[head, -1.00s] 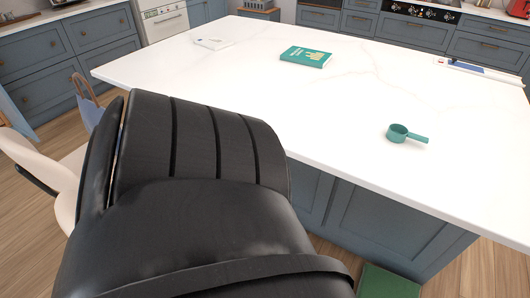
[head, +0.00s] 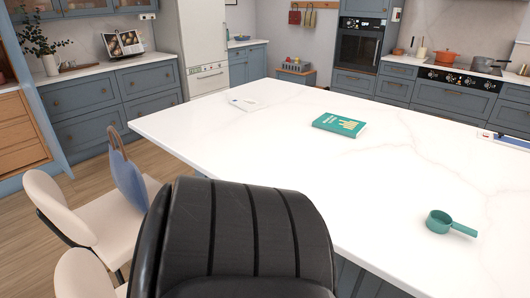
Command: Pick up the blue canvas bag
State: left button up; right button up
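The blue canvas bag (head: 128,180) with a brown handle stands on the seat of a cream chair (head: 62,208), left of the island, in the head view. Its lower right part is close to the island's edge. A large black part of my own body fills the bottom middle of the view, to the right of the bag and apart from it in the picture. Neither of my grippers shows in the view.
The white island top (head: 400,180) carries a green book (head: 339,125), a teal measuring cup (head: 450,223) and a flat white item (head: 243,103). A second cream chair (head: 82,275) stands in front. Wooden floor (head: 90,165) is free behind the chairs.

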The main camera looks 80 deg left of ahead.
aim_at(127, 177)
jog(key=j+u, duration=0.15)
jog(key=u, duration=0.3)
jog(key=i+u, duration=0.15)
jog(key=u, duration=3.25)
jog(key=j+u, duration=0.15)
jog(key=u, duration=0.15)
jog(key=j+u, duration=0.15)
jog(key=u, duration=0.2)
jog(key=i+j+u, duration=0.2)
jog(key=i+j, duration=1.1)
jog(key=i+z, duration=0.35)
jog(key=i+j+z, duration=0.25)
jog(key=i+z, duration=0.15)
jog(key=i, duration=0.15)
jog(key=i+j+z, duration=0.35)
jog(key=i+z, duration=0.2)
jog(key=z, duration=0.25)
jog(key=i+j+z, duration=0.2)
jog(key=z, duration=0.2)
jog(key=i+j+z, duration=0.15)
jog(key=z, duration=0.3)
jog(key=i+j+z, duration=0.1)
jog(key=j+z, duration=0.15)
jog(key=z, duration=0.2)
